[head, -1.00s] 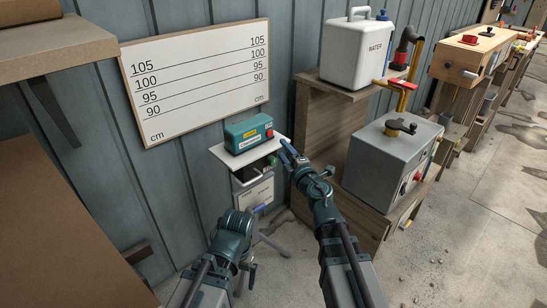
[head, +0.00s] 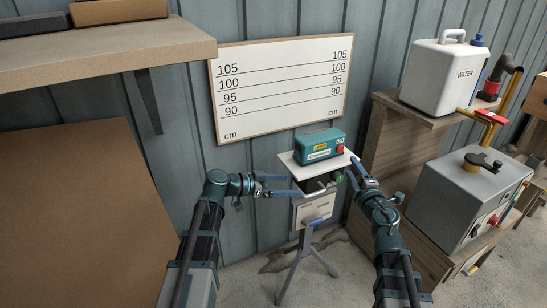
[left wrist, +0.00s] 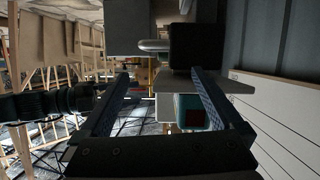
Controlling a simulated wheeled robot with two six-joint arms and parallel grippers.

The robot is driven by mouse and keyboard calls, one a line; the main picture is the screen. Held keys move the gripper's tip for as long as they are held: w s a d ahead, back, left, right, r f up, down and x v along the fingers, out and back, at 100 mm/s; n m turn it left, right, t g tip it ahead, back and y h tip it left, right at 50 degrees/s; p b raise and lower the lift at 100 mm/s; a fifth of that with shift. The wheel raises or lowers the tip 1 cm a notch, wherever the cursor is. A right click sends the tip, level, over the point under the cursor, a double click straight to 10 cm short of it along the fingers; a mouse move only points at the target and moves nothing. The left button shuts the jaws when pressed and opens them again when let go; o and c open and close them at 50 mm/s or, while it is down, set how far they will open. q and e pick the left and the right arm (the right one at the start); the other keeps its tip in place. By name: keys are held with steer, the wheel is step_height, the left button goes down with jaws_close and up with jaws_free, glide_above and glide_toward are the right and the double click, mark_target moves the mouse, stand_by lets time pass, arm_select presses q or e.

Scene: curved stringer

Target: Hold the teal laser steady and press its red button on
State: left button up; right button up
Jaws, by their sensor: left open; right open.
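The teal laser (head: 316,146) sits upright on a white plate (head: 289,160) on top of a tripod stand. Its red button (head: 340,149) is on its right end. My left gripper (head: 293,186) is open, just left of the stand and below plate height, apart from the laser. In the left wrist view its two fingers (left wrist: 160,90) are spread wide, and part of the teal laser (left wrist: 186,108) shows behind one finger. My right gripper (head: 351,170) is open at the plate's right side, below and close to the red button. Its exact contact cannot be told.
A ruled height board (head: 280,85) hangs on the wall behind. A wooden shelf (head: 120,45) juts out at upper left. A grey box (head: 465,205) and a white water container (head: 442,75) stand on wooden stands at right. A blue-handled crank (head: 313,222) is on the tripod.

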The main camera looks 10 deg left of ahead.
mark_target(311, 146)
arm_select(q)
steer(key=w+a+r+t+h, duration=0.3)
steer(key=w+a+r, duration=0.2)
steer(key=r, duration=0.2)
steer(key=shift+m, duration=0.3)
steer(key=x, duration=1.4)
steer(key=shift+s+d+f, duration=0.15)
steer(key=shift+s+f, duration=0.1)
steer(key=shift+s, duration=0.1)
jaws_close()
arm_select(e)
jaws_close()
stand_by(0.7)
stand_by(0.3)
